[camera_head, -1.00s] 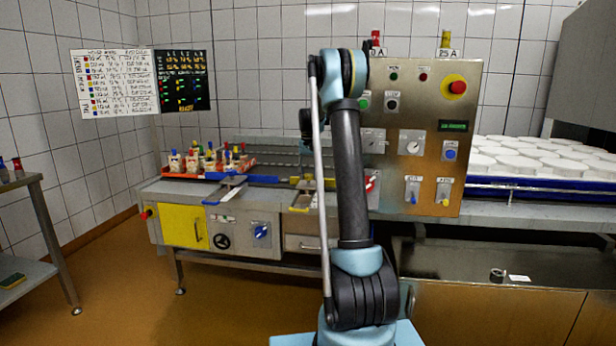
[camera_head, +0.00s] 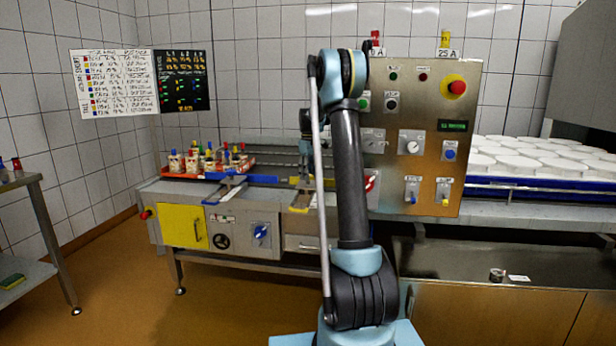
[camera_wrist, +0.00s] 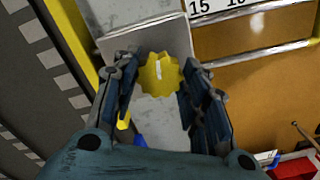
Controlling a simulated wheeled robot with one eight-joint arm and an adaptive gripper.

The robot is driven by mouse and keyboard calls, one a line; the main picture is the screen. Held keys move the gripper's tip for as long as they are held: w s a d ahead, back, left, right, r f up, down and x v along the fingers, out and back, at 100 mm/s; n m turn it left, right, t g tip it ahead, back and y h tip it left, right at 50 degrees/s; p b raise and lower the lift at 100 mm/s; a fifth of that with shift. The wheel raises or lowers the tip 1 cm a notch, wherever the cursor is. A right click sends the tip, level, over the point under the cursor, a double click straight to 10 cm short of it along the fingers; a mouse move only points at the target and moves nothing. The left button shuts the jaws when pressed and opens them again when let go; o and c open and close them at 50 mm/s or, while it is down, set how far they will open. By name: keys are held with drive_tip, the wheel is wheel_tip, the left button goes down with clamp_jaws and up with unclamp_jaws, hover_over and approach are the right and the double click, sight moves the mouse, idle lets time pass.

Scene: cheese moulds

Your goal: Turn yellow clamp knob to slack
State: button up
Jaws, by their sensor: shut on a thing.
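The yellow clamp knob (camera_wrist: 160,74) is a scalloped disc with a white line across its top, seen in the upper middle of the wrist view. It sits on a grey metal block. My gripper (camera_wrist: 160,66) has one finger on each side of the knob and is shut on it. The white line runs nearly along the picture's vertical. In the head view my gripper (camera_head: 306,172) is low at the yellow bar on the bench, small and partly hidden by my own arm. The knob cannot be made out there.
A blue clamp bar (camera_head: 232,184) lies left of the yellow one. A red tray (camera_head: 190,174) of several bottle-like pieces stands further left. A steel control panel (camera_head: 425,130) rises to the right. In the wrist view a scale strip (camera_wrist: 225,7) and metal rail lie beyond the knob.

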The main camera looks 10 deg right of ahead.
drive_tip(key=shift+n, duration=1.1)
drive_tip(key=shift+d, duration=0.1)
drive_tip(key=o, duration=1.1)
drive_tip(key=shift+c, duration=0.2)
wheel_tip(320, 180, up, 12)
